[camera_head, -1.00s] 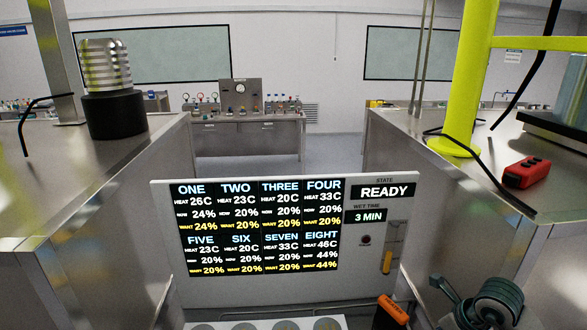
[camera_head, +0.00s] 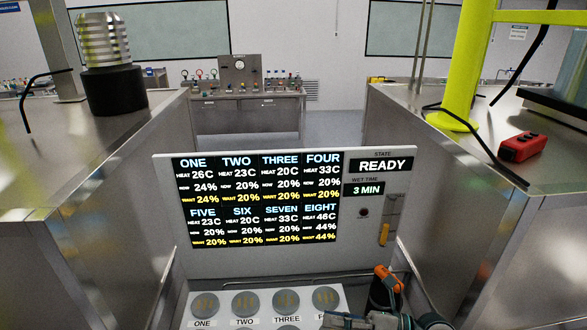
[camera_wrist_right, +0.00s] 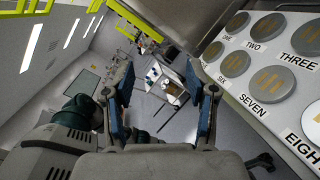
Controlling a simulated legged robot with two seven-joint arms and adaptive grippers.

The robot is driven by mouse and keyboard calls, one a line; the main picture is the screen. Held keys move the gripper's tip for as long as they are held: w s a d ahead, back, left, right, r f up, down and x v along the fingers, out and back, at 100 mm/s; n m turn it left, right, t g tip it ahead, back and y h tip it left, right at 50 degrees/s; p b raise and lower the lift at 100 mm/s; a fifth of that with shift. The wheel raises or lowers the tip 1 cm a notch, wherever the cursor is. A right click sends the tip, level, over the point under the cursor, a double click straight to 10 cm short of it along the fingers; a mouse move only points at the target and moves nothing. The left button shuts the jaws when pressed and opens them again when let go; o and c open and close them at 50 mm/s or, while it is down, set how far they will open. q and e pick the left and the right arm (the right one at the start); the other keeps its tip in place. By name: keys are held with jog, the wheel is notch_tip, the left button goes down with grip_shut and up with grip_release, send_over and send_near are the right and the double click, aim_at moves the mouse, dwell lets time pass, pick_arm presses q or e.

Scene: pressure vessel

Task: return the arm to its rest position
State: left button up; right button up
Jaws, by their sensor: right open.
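My right gripper (camera_head: 348,320) shows at the bottom edge of the head view, partly cut off, just right of the round grey pads (camera_head: 244,303). In the right wrist view its two blue-grey fingers (camera_wrist_right: 165,92) stand wide apart with nothing between them. The floor and distant benches show through the gap. The labelled pads (camera_wrist_right: 270,78) lie to the right of the fingers there, apart from them. My left gripper is in neither view.
A display panel (camera_head: 365,225) reading READY stands behind the pads. An orange-topped object (camera_head: 388,277) is close to my right arm. Metal counters flank the space; the right one bears a red device (camera_head: 522,146) and a yellow post (camera_head: 465,75).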

jog(key=w+d+f+m+t+h, duration=0.25)
jog(key=d+m+t+h, duration=0.25)
jog(key=m+t, duration=0.65)
jog(key=w+d+f+m+t+h, duration=0.1)
jog(key=w+d+m+t+h, duration=0.35)
jog(key=m, duration=1.15)
jog(key=s+d+f+m+g+h, duration=0.25)
jog(key=f+m+h, duration=0.25)
jog(key=f, duration=0.4)
jog(key=s+d+f+m+g+h, duration=0.25)
jog(key=f+m+h, duration=0.25)
jog(key=f, duration=0.5)
jog(key=s+a+f+m+g+y, duration=0.1)
jog(key=s+f+g, duration=0.5)
jog(key=s+f, duration=0.4)
jog(key=s+a+f+m+g+y, duration=0.1)
jog(key=s+f+g, duration=0.5)
jog(key=s, duration=0.6)
jog(key=s+f+x, duration=0.1)
jog(key=s+x, duration=0.1)
jog(key=x, duration=1)
jog(key=s+x, duration=0.3)
jog(key=x, duration=0.8)
jog(key=s+d+f+g, duration=0.1)
jog(key=s+d+f, duration=0.2)
jog(key=s+f, duration=1.5)
jog(key=shift+s+f, duration=0.35)
jog(key=shift+s, duration=0.05)
